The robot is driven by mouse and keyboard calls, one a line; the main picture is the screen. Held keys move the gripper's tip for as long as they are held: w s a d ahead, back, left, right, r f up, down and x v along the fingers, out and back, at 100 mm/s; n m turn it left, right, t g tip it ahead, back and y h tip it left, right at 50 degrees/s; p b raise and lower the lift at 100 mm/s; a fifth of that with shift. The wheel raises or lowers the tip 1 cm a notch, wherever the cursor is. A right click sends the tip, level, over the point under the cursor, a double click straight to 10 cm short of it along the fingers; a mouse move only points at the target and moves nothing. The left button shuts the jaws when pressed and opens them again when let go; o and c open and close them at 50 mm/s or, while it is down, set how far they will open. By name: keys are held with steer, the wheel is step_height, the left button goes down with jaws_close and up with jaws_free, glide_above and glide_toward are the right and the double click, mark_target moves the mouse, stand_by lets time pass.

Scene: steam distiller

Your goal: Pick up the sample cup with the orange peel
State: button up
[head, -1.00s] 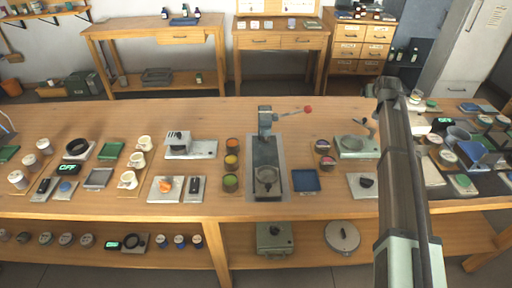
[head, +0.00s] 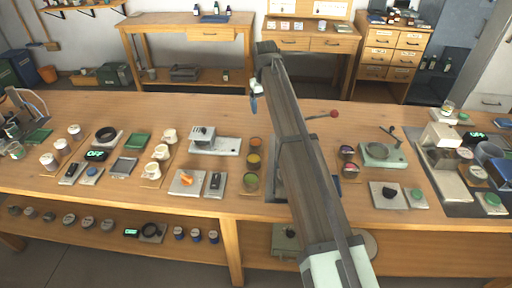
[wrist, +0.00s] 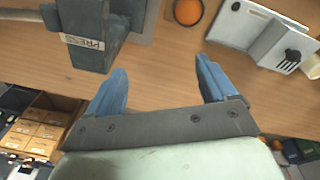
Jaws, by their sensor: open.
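Three small sample cups stand in a column near the middle of the table in the head view. The far one (head: 255,143) has orange contents, the middle one (head: 253,160) yellow and the near one (head: 251,181) green. The cup with orange contents (wrist: 188,11) shows at the top of the wrist view, partly cut off, dark-rimmed and round. My gripper (wrist: 162,88) is open with blue fingers and nothing between them. In the head view my gripper (head: 255,94) is up beyond the cups, over the table's far side.
The grey press (wrist: 88,38) is close to the left finger in the wrist view. A grey-white device on a plate (head: 203,136) stands left of the cups. A board with an orange item (head: 187,181) lies nearer. My arm hides much of the press in the head view.

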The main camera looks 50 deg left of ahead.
mark_target(255, 140)
steer(key=shift+g+h, duration=0.5)
steer(key=shift+g, duration=0.2)
steer(key=s+f, duration=0.1)
steer(key=f, duration=0.4)
steer(key=s+f, duration=0.2)
steer(key=f, duration=0.3)
steer(key=s+f, duration=0.1)
steer(key=f, duration=0.4)
steer(key=shift+s+a, duration=0.15)
steer(key=shift+a, duration=0.15)
steer(key=shift+c, duration=0.2)
steer(key=c, duration=1.1)
steer(key=shift+r, duration=0.1)
